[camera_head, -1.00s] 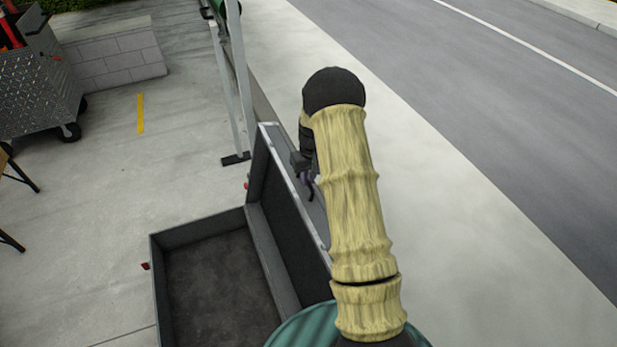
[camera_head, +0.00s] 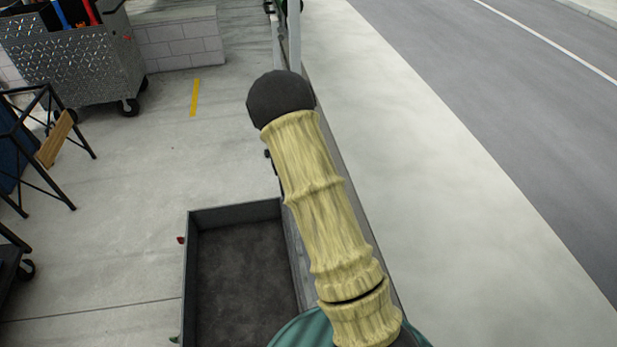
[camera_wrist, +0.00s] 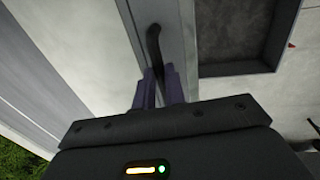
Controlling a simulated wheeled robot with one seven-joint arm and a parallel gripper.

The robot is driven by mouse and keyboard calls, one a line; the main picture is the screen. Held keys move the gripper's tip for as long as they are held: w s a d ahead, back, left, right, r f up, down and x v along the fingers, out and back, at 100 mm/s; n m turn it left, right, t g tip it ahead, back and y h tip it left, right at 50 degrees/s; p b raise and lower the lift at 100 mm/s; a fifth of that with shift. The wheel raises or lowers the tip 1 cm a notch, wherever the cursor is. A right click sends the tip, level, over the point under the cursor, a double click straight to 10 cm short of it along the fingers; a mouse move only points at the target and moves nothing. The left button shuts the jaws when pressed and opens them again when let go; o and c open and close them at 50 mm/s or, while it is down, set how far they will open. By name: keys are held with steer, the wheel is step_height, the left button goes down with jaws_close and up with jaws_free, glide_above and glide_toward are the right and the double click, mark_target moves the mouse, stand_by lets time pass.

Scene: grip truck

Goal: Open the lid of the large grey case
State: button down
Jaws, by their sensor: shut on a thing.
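The large grey case (camera_head: 187,265) stands open on the pavement in the head view, its dark, empty inside showing left of my arm. Its lid is mostly hidden behind my arm, so I cannot tell its exact angle. In the wrist view the case rim (camera_wrist: 238,69) shows at upper right. A black handle (camera_wrist: 153,42) runs along a grey panel of the case. My gripper (camera_wrist: 158,82) is shut on the lower end of this handle, one purplish finger on each side. In the head view my arm hides the gripper.
A metal tool cart (camera_head: 85,60) stands at upper left by a low block wall (camera_head: 180,42). A black-framed stand (camera_head: 45,150) is at the left. Pale posts (camera_head: 293,30) rise beyond my arm.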

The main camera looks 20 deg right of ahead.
steer(key=a, duration=0.3)
steer(key=shift+w+a, duration=0.3)
steer(key=shift+a, duration=0.1)
steer(key=c, duration=1.5)
jaws_free()
steer(key=shift+o, duration=0.2)
steer(key=shift+d, duration=0.1)
steer(key=shift+r, duration=0.15)
step_height(320, 180, up, 17)
steer(key=a+b, duration=0.3)
steer(key=b, duration=0.1)
steer(key=shift+w, duration=0.3)
